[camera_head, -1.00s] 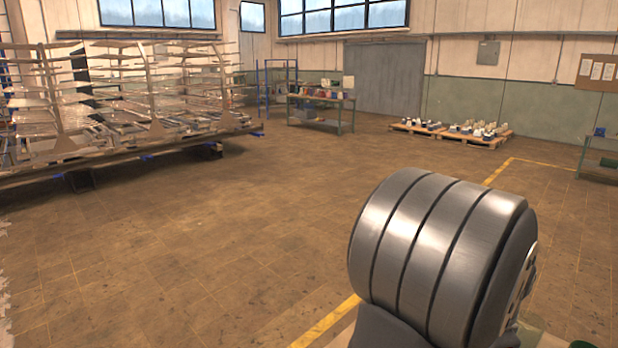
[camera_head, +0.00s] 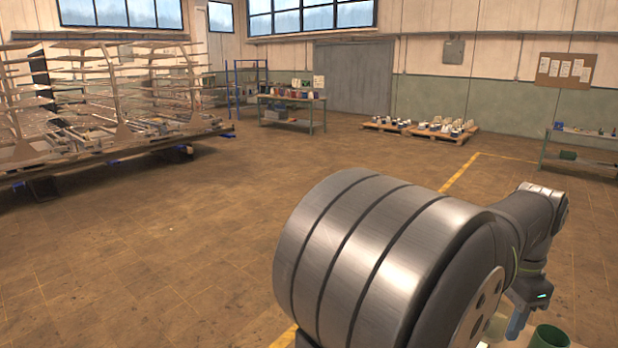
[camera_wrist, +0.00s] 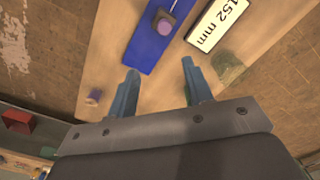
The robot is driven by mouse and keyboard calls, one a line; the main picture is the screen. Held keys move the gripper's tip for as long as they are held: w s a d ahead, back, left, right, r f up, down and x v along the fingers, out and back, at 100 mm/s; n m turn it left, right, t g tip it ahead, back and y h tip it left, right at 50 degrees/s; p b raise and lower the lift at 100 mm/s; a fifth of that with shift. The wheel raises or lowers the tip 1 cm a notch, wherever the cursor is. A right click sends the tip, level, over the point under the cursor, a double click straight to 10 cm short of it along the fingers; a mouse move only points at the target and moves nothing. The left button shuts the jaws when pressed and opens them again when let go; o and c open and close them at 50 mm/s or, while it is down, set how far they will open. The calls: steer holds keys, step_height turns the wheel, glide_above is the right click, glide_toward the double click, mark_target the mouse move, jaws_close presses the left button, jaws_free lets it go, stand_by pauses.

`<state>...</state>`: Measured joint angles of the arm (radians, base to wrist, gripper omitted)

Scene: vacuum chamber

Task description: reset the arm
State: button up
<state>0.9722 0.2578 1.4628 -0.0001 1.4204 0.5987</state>
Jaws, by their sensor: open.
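In the wrist view the two blue fingers of my gripper (camera_wrist: 160,67) stand apart with nothing between them. They point over a light wooden surface (camera_wrist: 112,40). A blue strip with a purple knob (camera_wrist: 152,42) lies just beyond the fingertips. In the head view my arm fills the lower right, bent and reaching right, and a blue finger of my gripper (camera_head: 518,322) points down near the bottom edge. The fingertips' contact with anything below cannot be told.
A white label reading 152 mm (camera_wrist: 217,22) lies beside the strip. A green cup (camera_head: 550,338) stands near the gripper. Racks (camera_head: 110,110) stand left; the middle floor is clear.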

step_height(320, 180, up, 5)
steer(key=a+f+n+t+h, duration=0.1)
steer(key=a+n, duration=0.2)
steer(key=a, duration=0.7)
steer(key=shift+a+f+n, duration=0.3)
steer(key=shift+f, duration=0.05)
steer(key=shift+s+a, duration=0.1)
steer(key=s+a+f+n+t, duration=0.1)
steer(key=s+a+f+n, duration=0.2)
steer(key=a+f, duration=0.2)
steer(key=s+a+f+n+t, duration=0.1)
steer(key=s+a+f+n, duration=0.2)
steer(key=a+f, duration=0.2)
steer(key=s+a+f+n+t+h, duration=0.1)
steer(key=a+f, duration=0.4)
steer(key=a, duration=0.5)
steer(key=s+n+t, duration=0.1)
steer(key=s+n, duration=0.1)
steer(key=shift+s+a+n, duration=0.3)
steer(key=shift+s, duration=0.05)
